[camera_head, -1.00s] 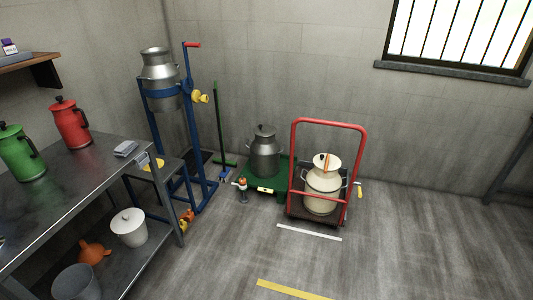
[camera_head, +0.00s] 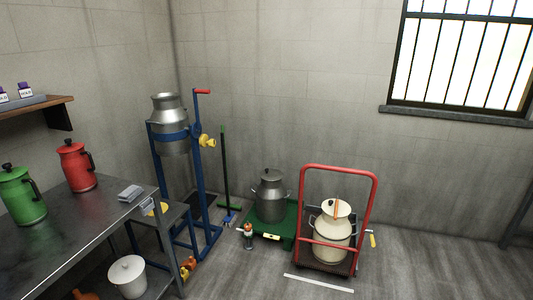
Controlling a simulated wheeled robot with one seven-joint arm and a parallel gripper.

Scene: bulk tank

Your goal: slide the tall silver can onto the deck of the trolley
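The tall silver can (camera_head: 270,197) is a dull grey metal can with a dark lid and side handles. It stands upright on a low green platform (camera_head: 289,226) near the back wall. The trolley (camera_head: 336,169) has a red tubular frame and a dark deck (camera_head: 322,267), and it stands just right of the platform. A cream can (camera_head: 332,240) with a lid and an orange stripe stands on that deck, behind the red frame's lower bar. Another open silver can (camera_head: 168,115) is held in a blue stand at the left. My gripper is not in view.
The blue stand (camera_head: 200,175) has a red handle. A steel table (camera_head: 75,232) at the left carries a green jug (camera_head: 22,197) and a red jug (camera_head: 77,168). A small jack-like device (camera_head: 248,237) stands before the platform. Floor at the right is clear.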

